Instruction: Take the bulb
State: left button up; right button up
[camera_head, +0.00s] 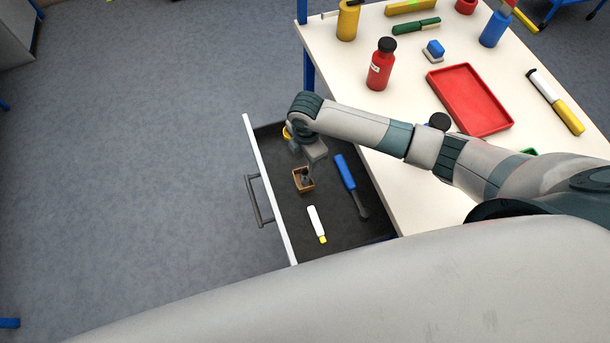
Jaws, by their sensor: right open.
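An open drawer (276,224) with a dark floor holds a small brown open box (303,187). My right gripper (306,175) reaches down into the drawer, with its open fingers at the box. I cannot make out a bulb; the fingers hide part of the box's inside, and what lies there is too small to tell. My left gripper is not in view.
The drawer also holds a blue-handled screwdriver (346,174), a white tube with a yellow end (316,223) and a yellow item (286,132) partly behind my wrist. On the white table (420,197) stand a red bottle (380,68) and a red tray (469,99).

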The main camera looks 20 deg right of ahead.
aim_at(306, 171)
jog(key=shift+s+f, duration=0.1)
jog(key=shift+f, duration=0.15)
jog(key=f, duration=0.1)
jog(key=f+p, duration=0.2)
jog(key=shift+s+a+f, duration=0.15)
jog(key=shift+s+f, duration=0.15)
jog(key=shift+f, duration=0.55)
jog(key=c, duration=1.1)
